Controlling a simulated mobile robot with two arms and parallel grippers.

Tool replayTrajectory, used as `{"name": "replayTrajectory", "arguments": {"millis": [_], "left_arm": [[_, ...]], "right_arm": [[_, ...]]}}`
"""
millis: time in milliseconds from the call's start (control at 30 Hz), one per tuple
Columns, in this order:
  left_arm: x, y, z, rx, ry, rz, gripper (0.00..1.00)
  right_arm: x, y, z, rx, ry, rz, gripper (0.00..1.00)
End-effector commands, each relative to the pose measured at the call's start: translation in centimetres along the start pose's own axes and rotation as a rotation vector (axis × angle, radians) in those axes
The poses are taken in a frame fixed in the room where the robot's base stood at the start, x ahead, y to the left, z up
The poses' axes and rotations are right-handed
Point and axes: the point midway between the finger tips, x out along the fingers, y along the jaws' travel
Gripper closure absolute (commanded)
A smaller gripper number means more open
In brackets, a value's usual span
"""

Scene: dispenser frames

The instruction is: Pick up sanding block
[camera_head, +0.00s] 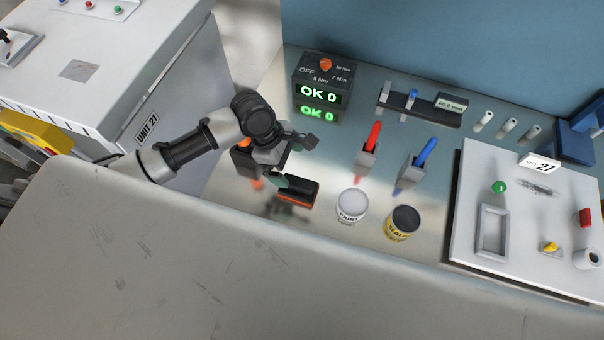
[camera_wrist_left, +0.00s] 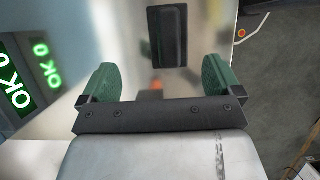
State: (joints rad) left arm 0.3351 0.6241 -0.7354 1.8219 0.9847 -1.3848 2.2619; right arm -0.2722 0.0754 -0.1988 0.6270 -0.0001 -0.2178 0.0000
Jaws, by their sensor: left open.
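The sanding block (camera_head: 297,193), black on top with an orange lower edge, lies on the shiny counter in the head view. In the left wrist view it shows as a dark rounded rectangle (camera_wrist_left: 169,38) ahead of the fingers, roughly midway between their lines and not between the pads. My right gripper is not in view.
A torque box reading OK 0 (camera_head: 322,92) stands behind the gripper. A white paint can (camera_head: 352,207) and a dark-lidded can (camera_head: 402,222) stand right of the block. Red (camera_head: 374,136) and blue (camera_head: 427,152) tools stand in holders. A grey surface (camera_head: 210,265) fills the foreground.

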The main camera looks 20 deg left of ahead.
Motion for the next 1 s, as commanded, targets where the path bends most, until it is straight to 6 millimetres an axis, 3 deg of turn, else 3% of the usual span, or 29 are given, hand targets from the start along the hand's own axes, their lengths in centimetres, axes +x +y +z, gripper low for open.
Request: {"name": "replayTrajectory", "arguments": {"millis": [133, 300, 433, 700, 1000], "left_arm": [[2.4, -0.1, 0.1, -0.001, 0.000, -0.003, 0.06], [4.0, -0.1, 0.0, 0.003, 0.001, -0.001, 0.06], [4.9, -0.3, -0.2, 0.001, 0.001, -0.003, 0.06], [8.6, -0.6, -0.6, 0.003, 0.000, -0.001, 0.06], [9.3, -0.6, -0.7, 0.004, 0.001, 0.001, 0.06]], "right_arm": [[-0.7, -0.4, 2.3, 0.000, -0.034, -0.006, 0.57], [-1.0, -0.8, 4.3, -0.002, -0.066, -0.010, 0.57], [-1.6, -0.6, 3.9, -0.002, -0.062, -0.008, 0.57], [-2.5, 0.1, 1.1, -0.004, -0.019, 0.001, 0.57], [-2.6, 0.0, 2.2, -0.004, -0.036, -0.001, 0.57]]}}
